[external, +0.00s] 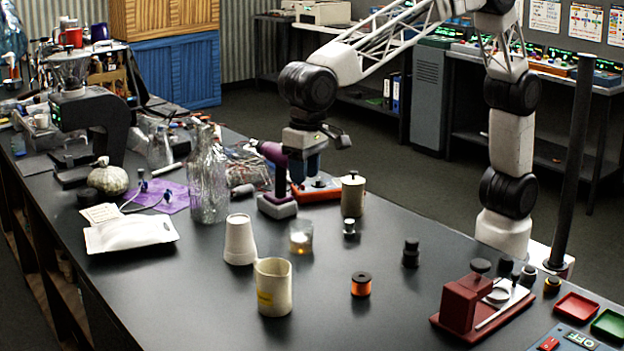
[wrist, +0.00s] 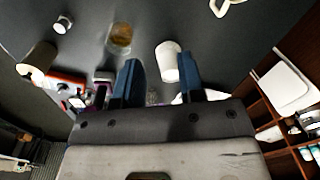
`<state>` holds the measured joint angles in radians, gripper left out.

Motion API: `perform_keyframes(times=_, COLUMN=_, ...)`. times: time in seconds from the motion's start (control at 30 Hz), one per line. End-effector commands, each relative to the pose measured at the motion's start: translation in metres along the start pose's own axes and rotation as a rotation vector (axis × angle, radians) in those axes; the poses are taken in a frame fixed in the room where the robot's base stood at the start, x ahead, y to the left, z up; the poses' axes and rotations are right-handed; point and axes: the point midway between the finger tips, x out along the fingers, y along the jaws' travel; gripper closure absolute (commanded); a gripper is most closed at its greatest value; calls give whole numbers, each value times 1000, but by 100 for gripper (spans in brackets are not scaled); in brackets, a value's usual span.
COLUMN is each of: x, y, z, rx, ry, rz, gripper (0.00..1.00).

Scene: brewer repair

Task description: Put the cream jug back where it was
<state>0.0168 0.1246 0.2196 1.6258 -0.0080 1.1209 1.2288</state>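The cream jug (external: 274,288) stands upright on the black table in the front middle of the external view, with a yellow mark on its side. Part of a cream rim, likely the same jug (wrist: 228,5), is cut off at the top edge of the wrist view. My gripper (external: 305,184) hangs above the table, behind and to the right of the jug, well apart from it. In the wrist view its blue fingers (wrist: 158,64) are spread with nothing held between them.
An upturned white cup (external: 240,240) and a glass with amber contents (external: 301,237) stand between my gripper and the jug. A canister (external: 352,195), a glass bottle (external: 208,180) and a purple-handled tool (external: 275,180) are near the gripper. An orange spool (external: 361,285) stands right of the jug.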

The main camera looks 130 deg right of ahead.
Motion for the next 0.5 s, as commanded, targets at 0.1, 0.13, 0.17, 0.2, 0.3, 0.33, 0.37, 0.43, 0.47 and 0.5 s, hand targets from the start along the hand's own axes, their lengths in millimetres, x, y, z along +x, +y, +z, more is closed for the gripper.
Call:
perform_keyframes(times=0.1, x=-15, y=33, z=12, rx=-80, ry=5, rz=-12, gripper=64)
perform_keyframes(times=0.13, x=-18, y=41, z=15, rx=-100, ry=6, rz=-15, gripper=64)
perform_keyframes(times=0.17, x=-20, y=49, z=18, rx=-122, ry=8, rz=-18, gripper=64)
perform_keyframes(times=0.2, x=-24, y=60, z=22, rx=-149, ry=10, rz=-22, gripper=64)
perform_keyframes(times=0.3, x=-31, y=87, z=32, rx=-218, ry=15, rz=-30, gripper=64)
perform_keyframes(times=0.33, x=-34, y=95, z=35, rx=-238, ry=17, rz=-34, gripper=64)
perform_keyframes(times=0.37, x=-35, y=103, z=38, rx=-258, ry=18, rz=-35, gripper=64)
perform_keyframes(times=0.43, x=-39, y=122, z=45, rx=-307, ry=22, rz=-41, gripper=64)
perform_keyframes(times=0.47, x=-41, y=130, z=48, rx=-327, ry=25, rz=-44, gripper=64)
perform_keyframes(times=0.5, x=-42, y=141, z=52, rx=-354, ry=27, rz=-47, gripper=64)
